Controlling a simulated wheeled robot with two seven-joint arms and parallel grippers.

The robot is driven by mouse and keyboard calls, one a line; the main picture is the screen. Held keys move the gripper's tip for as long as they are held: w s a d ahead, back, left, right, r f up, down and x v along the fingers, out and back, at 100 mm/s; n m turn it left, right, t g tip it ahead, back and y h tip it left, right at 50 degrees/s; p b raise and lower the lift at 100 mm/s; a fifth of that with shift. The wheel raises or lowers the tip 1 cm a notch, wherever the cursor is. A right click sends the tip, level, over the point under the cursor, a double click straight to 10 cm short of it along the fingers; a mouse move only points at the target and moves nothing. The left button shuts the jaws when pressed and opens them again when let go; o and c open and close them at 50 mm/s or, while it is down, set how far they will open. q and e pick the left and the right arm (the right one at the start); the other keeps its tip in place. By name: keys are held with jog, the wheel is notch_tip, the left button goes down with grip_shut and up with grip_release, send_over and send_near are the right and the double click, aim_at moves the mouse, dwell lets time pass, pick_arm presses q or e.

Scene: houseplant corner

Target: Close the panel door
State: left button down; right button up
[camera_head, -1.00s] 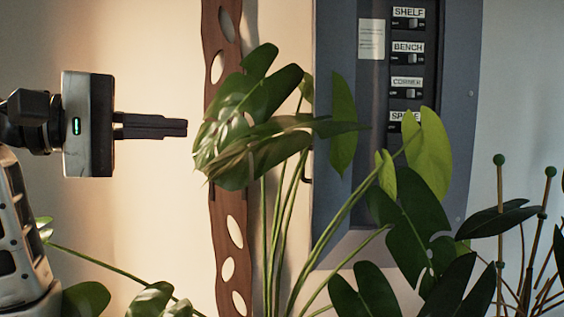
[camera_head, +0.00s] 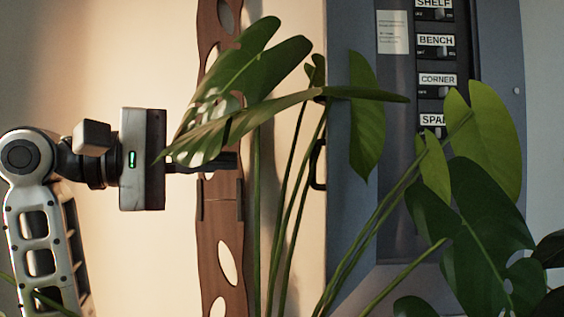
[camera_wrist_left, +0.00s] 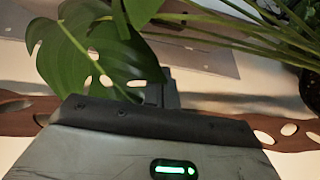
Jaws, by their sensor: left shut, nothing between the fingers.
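The blue-grey panel (camera_head: 350,225) is on the wall at the right of the head view, its labelled switches uncovered. A small black handle (camera_head: 318,165) sticks out at its left edge; I cannot tell clearly which part is the door leaf. My left gripper (camera_head: 232,160) is shut and empty, pointing right, left of the handle and apart from it. A large monstera leaf (camera_head: 240,85) partly hides its fingers. In the left wrist view a leaf (camera_wrist_left: 85,50) hangs beside the fingers. My right gripper is out of view.
A wooden strip with oval holes (camera_head: 222,215) stands upright by the left fingertips. Several plant stems (camera_head: 285,220) rise between it and the panel. More leaves (camera_head: 470,225) cover the panel's lower right.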

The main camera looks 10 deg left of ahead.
pick_arm(q)
jog(key=w+d, duration=0.2)
jog(key=d, duration=0.6)
jog(key=shift+w+f, duration=0.15)
jog(key=shift+d+p, duration=0.15)
jog(key=shift+p, duration=0.2)
